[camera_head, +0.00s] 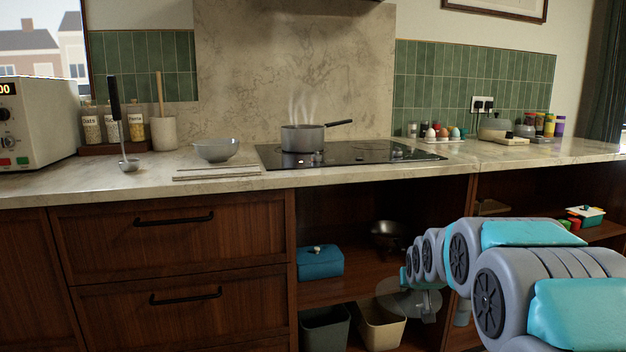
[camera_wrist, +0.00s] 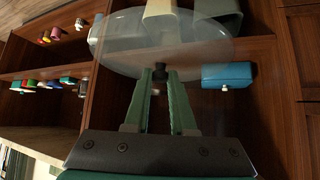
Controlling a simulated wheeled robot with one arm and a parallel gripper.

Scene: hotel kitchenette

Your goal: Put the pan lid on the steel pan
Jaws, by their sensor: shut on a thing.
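The pan (camera_head: 303,139), grey with a dark handle pointing right, stands on the black hob (camera_head: 375,152), with steam rising from it. The clear glass pan lid (camera_head: 400,302) is low in front of the open shelves, well below and to the right of the pan. My gripper (camera_head: 424,290) is at the lid. In the wrist view, my gripper (camera_wrist: 160,74) is shut on the dark knob of the lid (camera_wrist: 205,52); the disc spreads out beyond the fingertips. The pan's inside is hidden in the head view.
The counter edge and shelf boards lie between lid and hob. A metal bowl-like vessel (camera_head: 388,234), blue box (camera_head: 320,262) and two bins (camera_head: 325,330) occupy the shelves. A grey bowl (camera_head: 216,150) stands left of the hob; an egg tray (camera_head: 437,139) stands right of it.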

